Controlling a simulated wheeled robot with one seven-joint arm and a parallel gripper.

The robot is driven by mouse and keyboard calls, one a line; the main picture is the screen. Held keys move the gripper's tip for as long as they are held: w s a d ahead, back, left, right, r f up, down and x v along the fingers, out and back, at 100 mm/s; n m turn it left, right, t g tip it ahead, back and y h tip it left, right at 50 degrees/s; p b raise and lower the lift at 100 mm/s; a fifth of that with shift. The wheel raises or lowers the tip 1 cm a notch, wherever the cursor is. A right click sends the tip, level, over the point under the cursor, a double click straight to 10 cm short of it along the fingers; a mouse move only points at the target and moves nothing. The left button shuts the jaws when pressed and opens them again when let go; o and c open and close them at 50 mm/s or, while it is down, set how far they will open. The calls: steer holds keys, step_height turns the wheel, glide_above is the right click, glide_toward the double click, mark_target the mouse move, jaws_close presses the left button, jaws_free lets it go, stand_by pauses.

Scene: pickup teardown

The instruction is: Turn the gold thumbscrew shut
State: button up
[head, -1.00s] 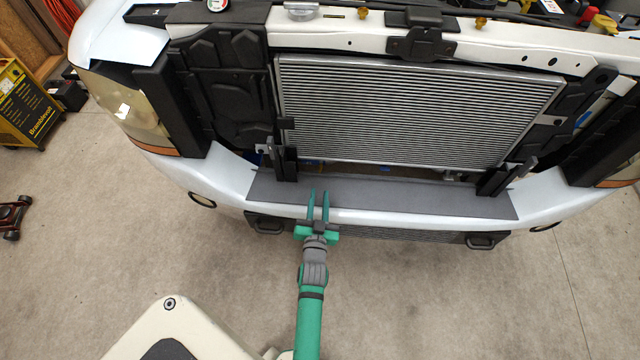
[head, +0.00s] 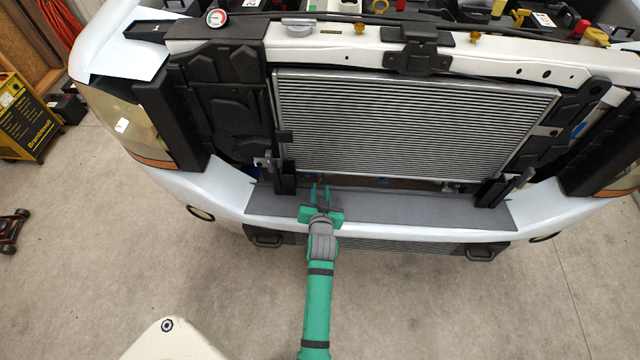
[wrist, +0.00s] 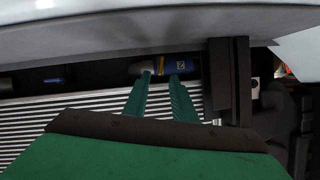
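My gripper (head: 320,188) is over the dark panel below the radiator, left of centre in the head view. Its two green fingers are apart with nothing held between them; they also show in the wrist view (wrist: 161,77). Ahead of the fingertips in the wrist view is a blue cylinder with a grey end (wrist: 180,66), partly in shadow. I cannot tell if the fingers touch it. Small gold knobs sit on the white top beam, one left of the latch (head: 360,27) and one right of it (head: 474,37). I cannot tell which gold part is the thumbscrew.
The finned radiator (head: 410,120) stands behind a dark panel (head: 420,207), with a narrow dark gap between them. Black brackets (head: 283,175) rise at both ends of the gap. The white bumper (head: 225,190) curves around the front. Open floor lies before it.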

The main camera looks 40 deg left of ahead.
mark_target(319, 181)
steer(key=shift+x, duration=2.2)
jaws_close()
steer(key=shift+w+d+f+m+y, duration=0.15)
steer(key=shift+m+y, duration=0.15)
steer(key=shift+m, duration=0.2)
steer(key=shift+w+d+r+m+y, duration=0.15)
steer(key=shift+m+y, duration=0.15)
steer(key=shift+m, duration=0.2)
steer(key=m+y, duration=0.2)
steer(key=m, duration=0.1)
steer(key=shift+d+f+g, duration=0.2)
steer(key=shift+f+g, duration=0.1)
steer(key=shift+g, duration=0.1)
steer(key=shift+m, duration=0.3)
